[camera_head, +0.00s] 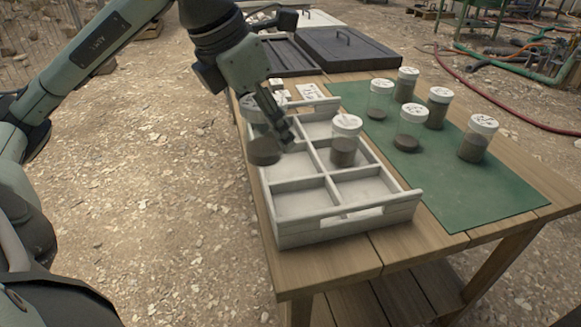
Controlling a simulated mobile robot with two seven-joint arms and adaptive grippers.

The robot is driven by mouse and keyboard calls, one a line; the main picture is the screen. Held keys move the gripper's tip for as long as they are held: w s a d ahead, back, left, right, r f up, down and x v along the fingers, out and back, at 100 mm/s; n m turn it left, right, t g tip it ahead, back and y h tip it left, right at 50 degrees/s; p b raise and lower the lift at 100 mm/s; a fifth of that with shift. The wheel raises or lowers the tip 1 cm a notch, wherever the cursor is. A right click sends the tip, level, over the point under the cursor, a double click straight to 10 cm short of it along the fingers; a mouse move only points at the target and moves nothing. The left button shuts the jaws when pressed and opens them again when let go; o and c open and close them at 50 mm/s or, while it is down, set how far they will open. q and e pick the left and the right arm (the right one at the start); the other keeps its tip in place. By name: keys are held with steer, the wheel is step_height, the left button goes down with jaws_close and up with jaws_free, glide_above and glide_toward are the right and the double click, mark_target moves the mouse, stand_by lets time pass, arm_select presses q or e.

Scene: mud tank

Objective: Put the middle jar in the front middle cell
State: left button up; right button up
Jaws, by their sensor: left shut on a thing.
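My left gripper (280,130) reaches down from above and is shut on a jar (263,151) with dark brown mud in its bottom. The fingers hide part of this jar. The jar shows in front of the left wall of the white divided tray (345,226), beside its middle left cell, and looks raised; its exact height is hard to tell. Another jar (344,152) with a white lid and brown mud stands upright in the tray's middle right cell. The two nearest cells are empty. My right gripper is not in view.
Several white-lidded jars, such as this one (478,139), stand on the green mat (492,192) right of the tray. The wooden table (322,263) carries both. White marked cards (310,92) lie by the tray's far end. Dark lidded cases (350,50) are beyond the table.

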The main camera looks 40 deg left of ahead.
arm_select(q)
steer(key=w+a+f, duration=0.1)
steer(key=w+f, duration=0.1)
steer(key=w, duration=0.1)
steer(key=w+f, duration=0.2)
steer(key=w, duration=0.2)
steer(key=w+a+f+p, duration=0.1)
steer(key=w+f, duration=0.1)
steer(key=w, duration=0.1)
steer(key=shift+w+a+f, duration=0.25)
steer(key=shift+a, duration=0.1)
steer(key=shift+w+f, duration=0.15)
steer(key=shift+f, duration=0.05)
step_height(320, 180, down, 4)
steer(key=shift+r, duration=0.1)
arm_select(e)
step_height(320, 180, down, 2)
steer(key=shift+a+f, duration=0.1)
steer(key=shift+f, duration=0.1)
arm_select(q)
steer(key=o, duration=1.5)
steer(key=shift+c, duration=0.2)
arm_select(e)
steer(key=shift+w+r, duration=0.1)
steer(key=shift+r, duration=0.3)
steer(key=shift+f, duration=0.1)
